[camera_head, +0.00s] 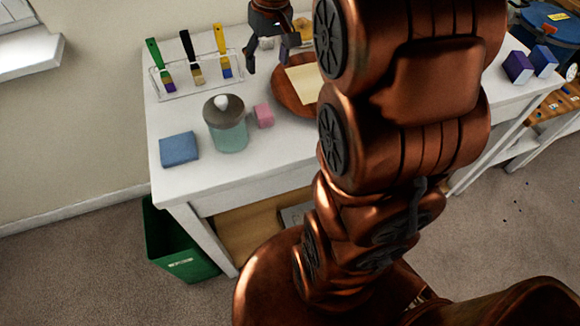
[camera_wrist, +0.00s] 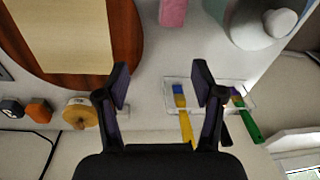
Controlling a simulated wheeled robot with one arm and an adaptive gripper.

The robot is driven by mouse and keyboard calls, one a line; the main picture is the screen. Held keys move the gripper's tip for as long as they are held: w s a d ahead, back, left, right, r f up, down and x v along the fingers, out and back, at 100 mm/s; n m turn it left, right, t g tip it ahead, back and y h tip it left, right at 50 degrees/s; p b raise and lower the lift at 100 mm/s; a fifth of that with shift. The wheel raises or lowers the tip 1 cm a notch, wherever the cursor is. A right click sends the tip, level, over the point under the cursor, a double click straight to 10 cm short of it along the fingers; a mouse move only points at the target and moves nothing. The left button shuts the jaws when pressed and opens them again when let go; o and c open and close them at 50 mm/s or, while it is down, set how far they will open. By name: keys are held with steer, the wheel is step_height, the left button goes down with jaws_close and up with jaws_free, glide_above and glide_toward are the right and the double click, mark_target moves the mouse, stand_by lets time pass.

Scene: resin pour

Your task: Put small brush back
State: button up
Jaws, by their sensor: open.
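Three brushes stand in a clear rack (camera_head: 197,84) at the back left of the white table: a green-handled one (camera_head: 154,52), a black-handled one (camera_head: 187,47) and a yellow-handled one (camera_head: 221,40). I cannot tell for sure which is the small brush. In the wrist view the yellow-handled brush (camera_wrist: 186,122) shows beside the right finger, the green-handled one (camera_wrist: 248,122) farther right, and the black-handled one is mostly hidden behind that finger. My gripper (camera_head: 269,60) is open and empty, above the table to the right of the rack. Its spread fingers also show in the wrist view (camera_wrist: 161,80).
A round wooden board (camera_head: 283,95) with a cream sheet (camera_head: 303,84) lies right of the rack, partly hidden by my arm. A green bin (camera_head: 170,250) is below.

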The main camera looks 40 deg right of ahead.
steer(key=s+a+f+g, duration=0.1)
steer(key=s+a, duration=0.3)
steer(key=s, duration=0.4)
steer(key=s+a+f+n+g, duration=0.1)
steer(key=s+a+f, duration=0.2)
steer(key=s, duration=0.5)
steer(key=s+a+f+g, duration=0.1)
steer(key=s+a+f, duration=0.1)
steer(key=s+a, duration=0.4)
steer(key=s, duration=0.3)
steer(key=shift+f+n+h, duration=0.2)
steer(key=shift+n+h, duration=0.1)
steer(key=shift+h, duration=0.1)
steer(key=shift+r+p, duration=0.9)
